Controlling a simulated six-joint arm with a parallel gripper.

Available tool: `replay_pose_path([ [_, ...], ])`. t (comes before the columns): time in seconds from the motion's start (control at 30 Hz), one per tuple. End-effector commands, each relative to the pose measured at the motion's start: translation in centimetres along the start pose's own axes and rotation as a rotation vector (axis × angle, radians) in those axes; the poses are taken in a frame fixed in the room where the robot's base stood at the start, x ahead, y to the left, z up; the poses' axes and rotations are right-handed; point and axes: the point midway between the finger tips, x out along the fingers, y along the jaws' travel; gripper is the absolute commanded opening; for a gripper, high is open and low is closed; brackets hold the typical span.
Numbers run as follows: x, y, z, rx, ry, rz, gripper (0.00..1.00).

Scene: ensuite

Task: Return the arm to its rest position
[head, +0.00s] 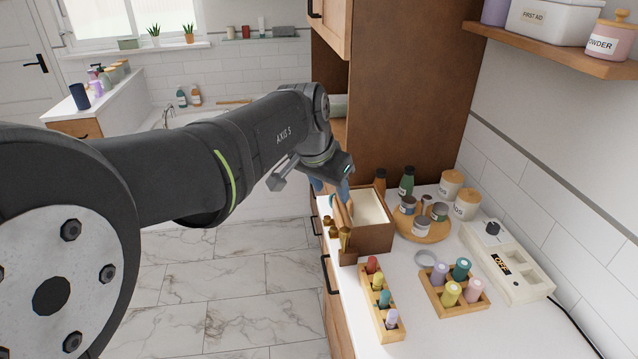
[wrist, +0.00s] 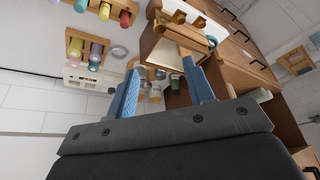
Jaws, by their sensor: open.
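My arm reaches across the head view from the left, bent down at the wrist. My gripper (head: 340,192) is at the back-left side of an open brown box (head: 376,240) on the white counter, and its fingers are partly hidden there. In the wrist view my gripper (wrist: 160,62) shows two blue fingers spread wide apart, with nothing visibly held between them. The box (wrist: 158,48) shows beyond the fingertips; whether they touch it I cannot tell.
Near the box are small amber bottles (head: 344,238), two wooden racks of coloured bottles (head: 385,325) (head: 437,302), a round wooden tray (head: 425,232) with jars, and a white device reading OFF (head: 520,275). A tall brown cabinet (head: 410,90) stands behind. The tiled floor (head: 220,285) is clear.

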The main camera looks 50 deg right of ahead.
Motion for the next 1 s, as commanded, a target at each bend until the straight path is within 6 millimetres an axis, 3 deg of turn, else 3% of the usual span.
replay_pose_path([
  [0.67,0.3,0.0,0.0,0.0,-0.001,0.0,0.48],
  [0.87,2.8,0.0,0.1,0.0,-0.005,0.002,0.48],
  [1.0,5.6,0.0,0.1,-0.001,-0.005,0.002,0.48],
])
